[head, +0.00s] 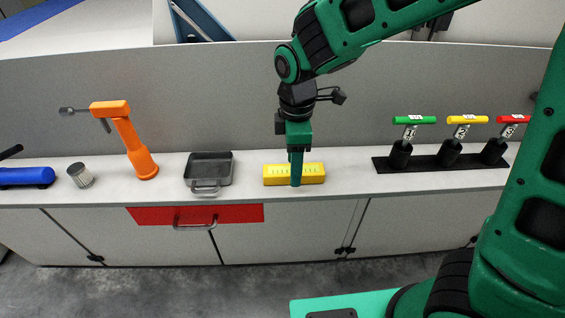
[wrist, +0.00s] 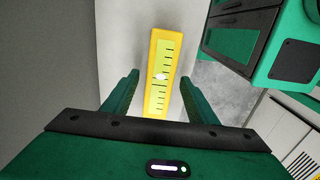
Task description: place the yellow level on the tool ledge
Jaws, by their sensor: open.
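The yellow level (head: 275,175) lies on the white ledge (head: 345,176), long side along the ledge in the head view. My gripper (head: 296,170) points down right at the level, and a green finger covers part of its middle. In the wrist view the level (wrist: 163,72) runs between the two open fingers of my gripper (wrist: 160,98), with a gap on each side. The jaws are open and not closed on it. I cannot tell from the pictures whether the white ledge is the tool ledge.
Left of the level are a grey tray (head: 209,170), an orange arm-shaped device (head: 128,140), a ribbed cylinder (head: 80,175) and a blue object (head: 27,177). Right is a black rack (head: 440,162) with green, yellow and red handles. A panel stands behind.

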